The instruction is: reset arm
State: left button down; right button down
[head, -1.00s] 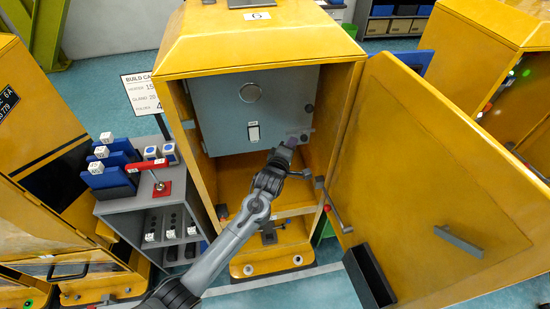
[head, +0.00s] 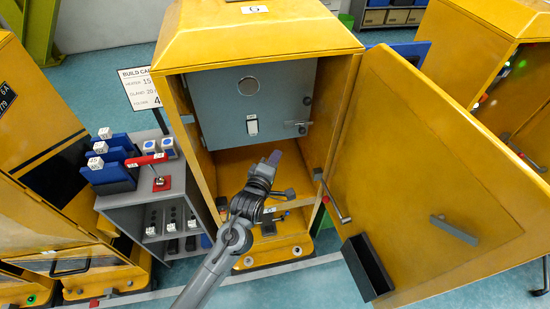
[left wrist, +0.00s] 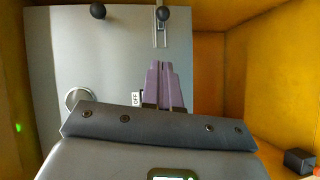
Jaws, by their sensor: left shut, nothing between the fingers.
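My left gripper (head: 273,158) is shut and empty, in the opening of the yellow cabinet below the grey inner panel (head: 226,96). In the left wrist view its purple fingers (left wrist: 164,84) are together in front of the grey panel (left wrist: 110,50). The panel carries a white switch (head: 252,127), a round disc (head: 249,90) and a metal latch (head: 297,124) at its right edge. The fingers are apart from the latch in the head view. In the left wrist view the switch (left wrist: 136,98) reads OFF and is partly covered by the fingers. My right gripper is not in view.
The yellow cabinet door (head: 430,180) stands open on the right, with a black bin (head: 367,267) at its lower left. A grey shelf unit (head: 150,205) with blue holders and a red-handled tool (head: 146,160) stands on the left. A dark block (left wrist: 299,161) shows at the cabinet's side.

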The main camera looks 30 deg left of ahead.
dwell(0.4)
pick_arm(q)
jog(key=s+f+m+g+h, duration=0.1)
jog(key=s+f+m+g, duration=0.25)
jog(key=s+f, duration=1.15)
jog(key=s+d+r+m+g, duration=0.1)
jog(key=s+m+g, duration=0.4)
jog(key=s, duration=0.6)
jog(key=s+r+m+g, duration=0.3)
jog(key=s+m+g, duration=0.1)
jog(key=s+m, duration=0.5)
notch_tip(320, 180, up, 21)
jog(key=m+p, duration=0.2)
jog(key=p, duration=1.9)
jog(key=shift+d+h, duration=0.2)
jog(key=shift+h, duration=0.1)
